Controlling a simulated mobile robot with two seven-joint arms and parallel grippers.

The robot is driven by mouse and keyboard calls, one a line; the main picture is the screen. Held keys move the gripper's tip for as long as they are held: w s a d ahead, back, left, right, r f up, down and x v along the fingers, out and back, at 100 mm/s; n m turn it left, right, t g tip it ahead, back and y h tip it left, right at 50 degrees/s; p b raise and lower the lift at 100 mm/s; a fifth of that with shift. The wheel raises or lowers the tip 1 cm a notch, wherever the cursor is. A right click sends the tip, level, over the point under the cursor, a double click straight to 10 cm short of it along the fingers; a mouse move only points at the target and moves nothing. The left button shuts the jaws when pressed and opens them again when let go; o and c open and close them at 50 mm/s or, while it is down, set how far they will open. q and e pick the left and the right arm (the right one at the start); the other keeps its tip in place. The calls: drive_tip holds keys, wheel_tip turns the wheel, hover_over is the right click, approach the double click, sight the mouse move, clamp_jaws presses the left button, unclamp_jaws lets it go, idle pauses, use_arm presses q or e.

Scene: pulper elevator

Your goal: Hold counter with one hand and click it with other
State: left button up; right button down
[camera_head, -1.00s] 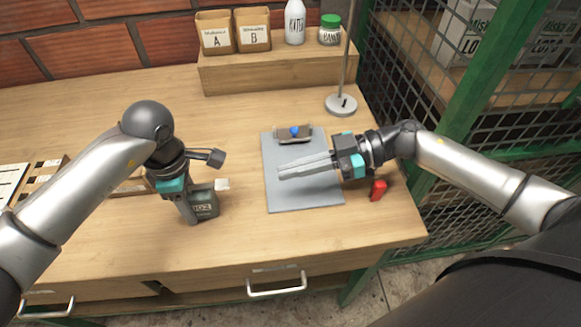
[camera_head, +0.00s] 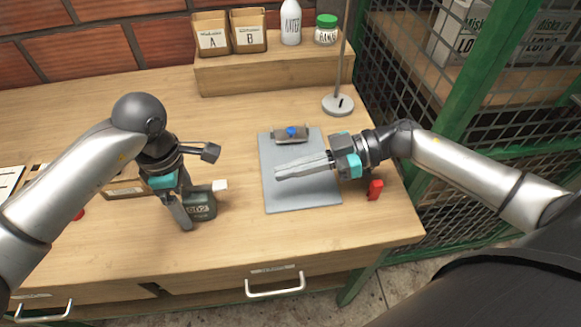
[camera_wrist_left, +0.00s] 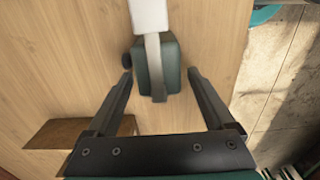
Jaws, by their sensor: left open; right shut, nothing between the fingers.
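The counter (camera_head: 200,206) is a small dark green box with a number display and a white lever or button on its right side. It stands on the wooden table, left of the grey mat. My left gripper (camera_head: 199,190) is open at the counter, with one finger in front and the other behind. In the left wrist view, the counter (camera_wrist_left: 172,62) lies just ahead of and between the spread fingertips (camera_wrist_left: 160,78), with space beside them. My right gripper (camera_head: 277,172) is shut and empty above the mat, pointing left, well apart from the counter.
The grey mat (camera_head: 285,198) holds a small device with a blue knob (camera_head: 291,132). A red object (camera_head: 375,190) stands right of it. A wooden shelf (camera_head: 275,72) with bags, a bottle and a jar is at the back. A wire mesh (camera_head: 405,90) borders the right.

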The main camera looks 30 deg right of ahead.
use_arm(q)
wheel_tip(320, 180, up, 10)
drive_tip(key=shift+r, duration=0.2)
